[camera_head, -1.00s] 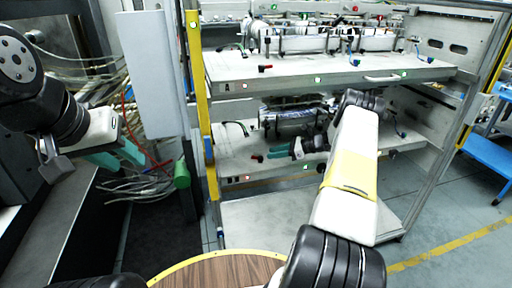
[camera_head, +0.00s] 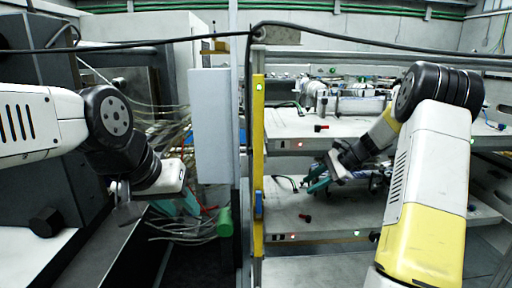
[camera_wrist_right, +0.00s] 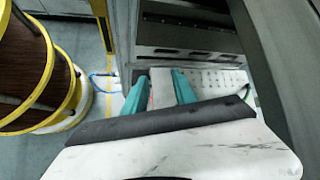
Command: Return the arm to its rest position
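My right arm rises at the right of the head view, bends at a high black elbow, and reaches back down to the left. My right gripper (camera_head: 318,178) hangs in front of the rack, between its upper and lower shelves. In the right wrist view its two teal fingers (camera_wrist_right: 160,90) stand apart with nothing between them. My left gripper (camera_head: 177,206) points down at the left, in front of the cables. Its teal fingers look apart and hold nothing visible.
The rack has an upper shelf (camera_head: 345,130) and a lower shelf (camera_head: 330,219), with metal assemblies on them. A yellow post (camera_head: 258,170) and a grey panel (camera_head: 210,125) stand left of it.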

